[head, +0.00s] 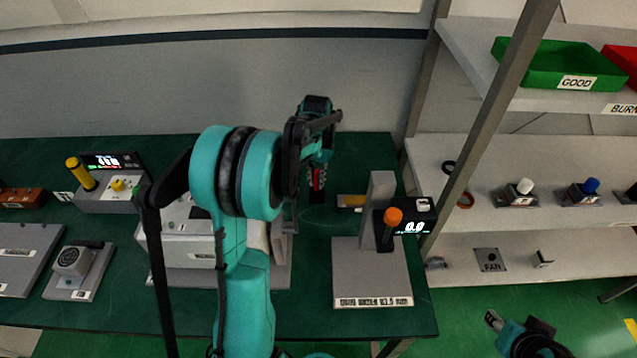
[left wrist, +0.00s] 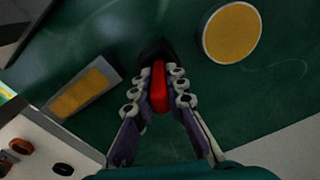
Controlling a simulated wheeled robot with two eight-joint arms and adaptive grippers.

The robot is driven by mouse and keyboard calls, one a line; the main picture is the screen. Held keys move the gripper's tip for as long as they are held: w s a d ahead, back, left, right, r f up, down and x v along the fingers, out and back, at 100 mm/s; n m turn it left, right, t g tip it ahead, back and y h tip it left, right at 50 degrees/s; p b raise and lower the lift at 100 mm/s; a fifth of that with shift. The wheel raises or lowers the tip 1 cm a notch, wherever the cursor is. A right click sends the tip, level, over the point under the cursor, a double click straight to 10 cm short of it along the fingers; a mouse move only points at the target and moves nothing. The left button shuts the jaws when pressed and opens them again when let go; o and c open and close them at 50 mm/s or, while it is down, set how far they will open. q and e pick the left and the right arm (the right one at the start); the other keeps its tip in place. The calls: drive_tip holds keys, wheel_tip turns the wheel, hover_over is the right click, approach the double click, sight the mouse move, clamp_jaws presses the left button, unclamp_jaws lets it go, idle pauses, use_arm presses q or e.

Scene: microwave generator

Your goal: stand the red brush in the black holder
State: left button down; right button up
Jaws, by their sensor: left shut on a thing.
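My left gripper (head: 317,180) points down over the green table, right of the teal arm in the head view. It is shut on the red brush (left wrist: 158,88), which shows between the fingers in the left wrist view, where the gripper (left wrist: 157,92) is seen from above. A small red part of the brush (head: 318,178) shows in the head view. A black shape (left wrist: 155,50) lies at the brush's far end; I cannot tell whether it is the black holder or part of the brush. My right gripper (head: 493,318) is at the lower right, far from the brush.
A grey stand (head: 372,285) with an orange-topped handle (head: 393,215) and a display is right of my left gripper. A yellow pad in a grey frame (left wrist: 85,90) and a yellow disc (left wrist: 231,32) are near the fingers. White equipment (head: 180,245) stands behind my arm. Shelves are at right.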

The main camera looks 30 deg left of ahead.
use_arm(q)
drive_tip(key=shift+r, duration=0.15)
drive_tip(key=shift+s, duration=0.1)
drive_tip(key=shift+f, duration=0.3)
drive_tip(key=c, duration=1.5)
unclamp_jaws()
drive_tip(key=shift+c, duration=0.2)
